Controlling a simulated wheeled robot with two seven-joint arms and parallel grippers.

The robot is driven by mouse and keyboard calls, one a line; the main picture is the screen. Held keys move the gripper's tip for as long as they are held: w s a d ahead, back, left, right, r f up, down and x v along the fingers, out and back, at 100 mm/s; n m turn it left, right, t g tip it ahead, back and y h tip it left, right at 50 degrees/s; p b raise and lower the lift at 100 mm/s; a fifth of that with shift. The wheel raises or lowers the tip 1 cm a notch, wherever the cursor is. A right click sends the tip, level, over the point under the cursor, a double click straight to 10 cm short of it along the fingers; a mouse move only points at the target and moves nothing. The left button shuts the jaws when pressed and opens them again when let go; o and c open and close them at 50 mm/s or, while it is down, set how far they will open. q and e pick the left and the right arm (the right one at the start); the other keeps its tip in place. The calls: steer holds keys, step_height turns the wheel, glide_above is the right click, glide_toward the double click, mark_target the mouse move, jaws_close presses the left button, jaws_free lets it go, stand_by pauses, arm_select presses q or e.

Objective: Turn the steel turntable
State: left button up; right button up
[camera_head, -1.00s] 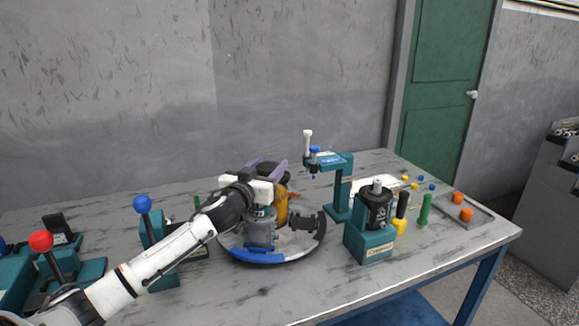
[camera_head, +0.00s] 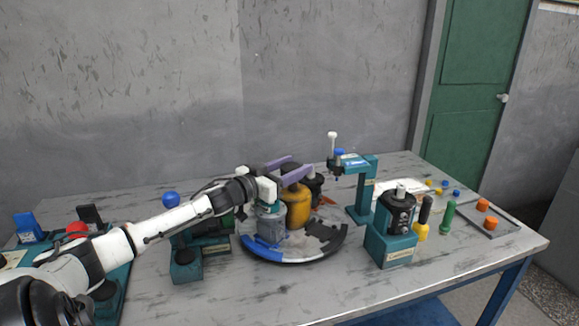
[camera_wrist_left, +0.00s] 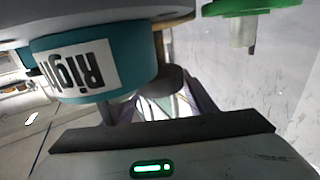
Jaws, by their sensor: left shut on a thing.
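The round steel turntable (camera_head: 300,259) sits on the table, its rim partly blue, white and black. A grey motor body (camera_head: 270,228), a yellow cylinder (camera_head: 297,206) and a dark bracket (camera_head: 324,232) stand on it. My left gripper (camera_head: 294,167), with purple fingers, reaches over the turntable from the left. It is shut on a part of the turntable load, but its wrist hides which part in the head view. In the left wrist view, a teal cylinder labelled "Right" (camera_wrist_left: 92,62) and a dark rounded part (camera_wrist_left: 172,80) are close to the fingers. My right gripper is out of view.
A teal press stand (camera_head: 361,190) is behind and right of the turntable. A teal fixture with a black motor (camera_head: 390,245) stands at right. Beyond it are green and black pegs and an orange-part tray (camera_head: 497,222). Teal lever boxes (camera_head: 187,262) stand at left.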

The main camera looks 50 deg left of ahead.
arm_select(q)
steer(key=shift+f, duration=0.15)
stand_by(0.3)
steer(key=o, duration=1.5)
steer(key=shift+s, duration=0.1)
steer(key=shift+s+d+p, duration=0.15)
steer(key=shift+s+p, duration=0.5)
steer(key=shift+s, duration=4.4)
